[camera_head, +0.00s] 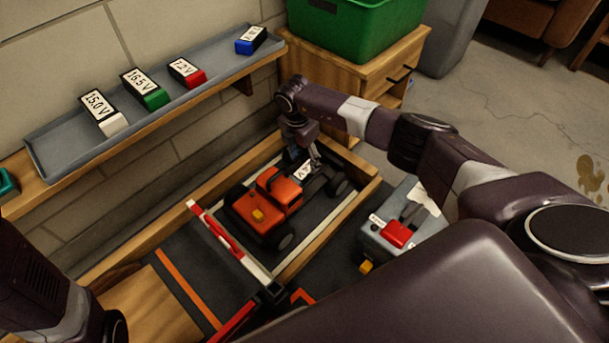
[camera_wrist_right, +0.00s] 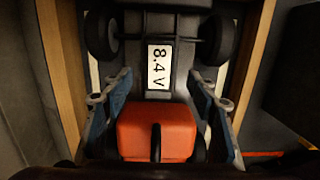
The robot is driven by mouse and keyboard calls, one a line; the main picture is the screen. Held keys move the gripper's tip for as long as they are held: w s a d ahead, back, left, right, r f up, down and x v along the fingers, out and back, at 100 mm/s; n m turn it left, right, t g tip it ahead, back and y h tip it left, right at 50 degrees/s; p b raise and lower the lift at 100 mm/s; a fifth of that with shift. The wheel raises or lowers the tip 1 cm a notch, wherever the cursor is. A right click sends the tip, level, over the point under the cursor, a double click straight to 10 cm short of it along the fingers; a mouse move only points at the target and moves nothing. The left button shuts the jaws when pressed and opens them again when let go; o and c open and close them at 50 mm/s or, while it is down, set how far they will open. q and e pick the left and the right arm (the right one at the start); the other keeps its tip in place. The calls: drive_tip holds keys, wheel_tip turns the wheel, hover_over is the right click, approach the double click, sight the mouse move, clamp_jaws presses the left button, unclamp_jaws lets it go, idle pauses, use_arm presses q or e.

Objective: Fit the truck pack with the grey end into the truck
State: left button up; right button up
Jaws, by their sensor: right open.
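The truck (camera_head: 272,193) is orange and black with big black tyres and sits in a wood-framed bay. Its orange body shows in the right wrist view (camera_wrist_right: 155,133). A black pack with a white 8.4 V label (camera_wrist_right: 159,68) lies in the truck's dark rear part; its label shows small in the head view (camera_head: 302,169). I cannot make out a grey end or whether it is fully seated. My right gripper (camera_head: 312,160) is over the truck's rear, its fingers open and apart on both sides of the pack. My left gripper is out of view.
A grey shelf tray (camera_head: 185,115) holds packs with white (camera_head: 103,112), green (camera_head: 146,89), red (camera_head: 187,72) and blue (camera_head: 251,40) ends. A red-and-white bar (camera_head: 229,240) crosses the bay's front. A grey box with a red part (camera_head: 397,234) stands right of the bay.

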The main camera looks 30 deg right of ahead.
sight(304, 170)
drive_tip(key=shift+f+b, duration=0.6)
drive_tip(key=shift+f, duration=0.05)
wheel_tip(304, 170, down, 3)
drive_tip(key=b, duration=0.3)
drive_tip(key=shift+w+f+b, duration=0.1)
drive_tip(key=shift+f+b, duration=0.3)
drive_tip(key=shift+f, duration=0.1)
drive_tip(key=shift+r, duration=0.1)
drive_tip(key=shift+c, duration=0.3)
clamp_jaws()
drive_tip(key=shift+r, duration=0.15)
